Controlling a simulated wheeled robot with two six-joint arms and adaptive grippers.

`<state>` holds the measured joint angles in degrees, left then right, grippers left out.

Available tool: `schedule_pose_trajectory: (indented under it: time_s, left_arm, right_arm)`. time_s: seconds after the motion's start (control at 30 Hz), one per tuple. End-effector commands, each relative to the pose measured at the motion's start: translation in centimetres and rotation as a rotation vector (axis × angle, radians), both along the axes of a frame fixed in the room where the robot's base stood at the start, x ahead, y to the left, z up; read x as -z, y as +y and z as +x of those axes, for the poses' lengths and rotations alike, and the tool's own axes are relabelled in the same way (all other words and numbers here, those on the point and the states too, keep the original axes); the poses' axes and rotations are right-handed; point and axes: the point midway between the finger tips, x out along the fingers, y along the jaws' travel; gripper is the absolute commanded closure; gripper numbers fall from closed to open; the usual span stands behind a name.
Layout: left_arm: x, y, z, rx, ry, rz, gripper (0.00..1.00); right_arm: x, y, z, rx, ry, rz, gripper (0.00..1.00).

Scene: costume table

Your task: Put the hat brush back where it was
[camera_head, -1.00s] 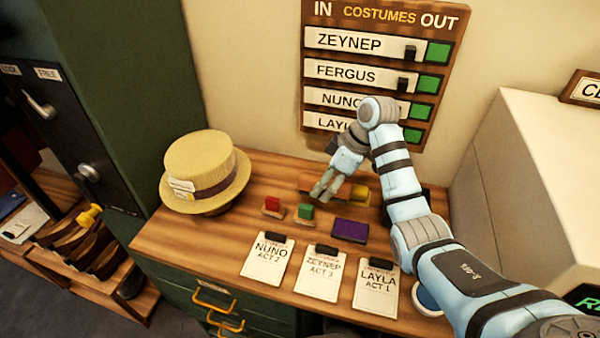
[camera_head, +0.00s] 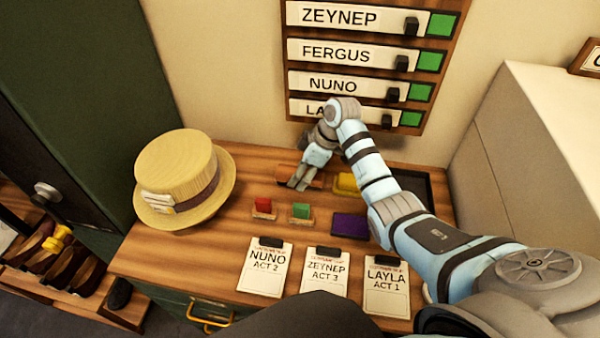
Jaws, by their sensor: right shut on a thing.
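My right gripper (camera_head: 298,186) reaches in from the right, pointing down at the back of the wooden table. It is shut on a low orange-brown object, which looks like the hat brush (camera_head: 284,173). The fingers hide part of it, and I cannot tell whether it touches the table. The straw hat (camera_head: 178,170) with a dark band stands at the table's left end, apart from the gripper. My left gripper is not in view.
A yellow block (camera_head: 346,183) and a dark tray (camera_head: 416,182) lie right of the gripper. Red (camera_head: 263,206) and green (camera_head: 301,211) stamps and a purple pad (camera_head: 349,227) lie in front. Three cards line the front edge. The name board (camera_head: 372,68) hangs behind.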

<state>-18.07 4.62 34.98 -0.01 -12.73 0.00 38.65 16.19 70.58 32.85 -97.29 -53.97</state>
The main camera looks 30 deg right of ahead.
Motion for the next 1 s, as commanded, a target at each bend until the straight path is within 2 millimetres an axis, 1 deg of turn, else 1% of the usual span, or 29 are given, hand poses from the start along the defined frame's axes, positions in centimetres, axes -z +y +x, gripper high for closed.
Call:
schedule_pose_trajectory:
  time_s: [0.1,0.13,0.23,0.3,0.37,0.57,0.67,0.8,0.9,1.0]
  left_arm:
    - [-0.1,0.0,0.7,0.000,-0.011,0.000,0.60]
    - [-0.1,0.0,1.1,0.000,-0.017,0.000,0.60]
    - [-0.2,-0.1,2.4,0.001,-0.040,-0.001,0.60]
    - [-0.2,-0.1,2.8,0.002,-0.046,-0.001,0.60]
    - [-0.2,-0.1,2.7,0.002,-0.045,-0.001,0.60]
    - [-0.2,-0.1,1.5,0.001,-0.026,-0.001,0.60]
    - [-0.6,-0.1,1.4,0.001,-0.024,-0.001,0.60]
    - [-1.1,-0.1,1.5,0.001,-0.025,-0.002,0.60]
    - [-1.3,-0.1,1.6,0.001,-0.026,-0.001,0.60]
    - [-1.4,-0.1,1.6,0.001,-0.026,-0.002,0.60]
  right_arm:
    - [-0.1,0.1,0.1,-0.002,-0.001,0.000,0.79]
    - [-0.1,0.1,0.1,-0.002,0.000,0.001,0.54]
    - [-0.1,0.1,0.1,-0.003,-0.001,0.001,0.38]
    - [-0.2,0.1,0.2,-0.003,-0.001,0.001,0.37]
    - [-0.2,0.1,0.1,-0.003,-0.001,0.001,0.37]
    - [-0.4,0.0,0.1,-0.003,-0.001,0.001,0.37]
    - [-1.7,-0.4,-0.1,-0.002,-0.004,0.000,0.37]
    - [-4.7,-1.4,-0.8,-0.003,-0.005,-0.001,0.37]
    - [-6.3,-1.9,-1.3,-0.002,-0.004,0.001,0.37]
    - [-7.1,-2.2,-1.6,-0.003,-0.002,0.001,0.37]
